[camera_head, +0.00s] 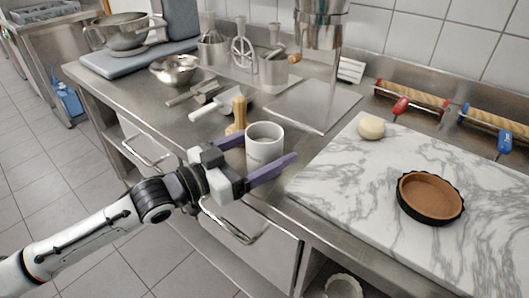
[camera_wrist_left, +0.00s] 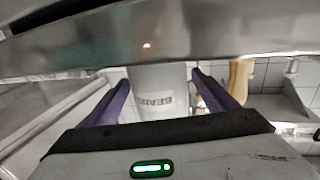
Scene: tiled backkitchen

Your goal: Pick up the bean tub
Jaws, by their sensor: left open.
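The bean tub (camera_head: 264,146) is a white, round, open-topped container near the front edge of the steel counter. In the left wrist view the tub (camera_wrist_left: 158,88) shows lettering that looks like "BEANS", upside down. My left gripper (camera_head: 268,150) is open, its two purple fingers reaching on either side of the tub. In the wrist view the tub lies between the fingers (camera_wrist_left: 160,88), with gaps visible beside it. I cannot tell whether either finger touches it. My right gripper is not in view.
A wooden-handled tool (camera_head: 239,110) stands just behind the tub. White-handled scrapers (camera_head: 210,108) lie to the left. A marble slab (camera_head: 350,190) with a dough ball (camera_head: 371,127) and a tart tin (camera_head: 430,197) is to the right. A bare steel plate (camera_head: 312,105) lies behind.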

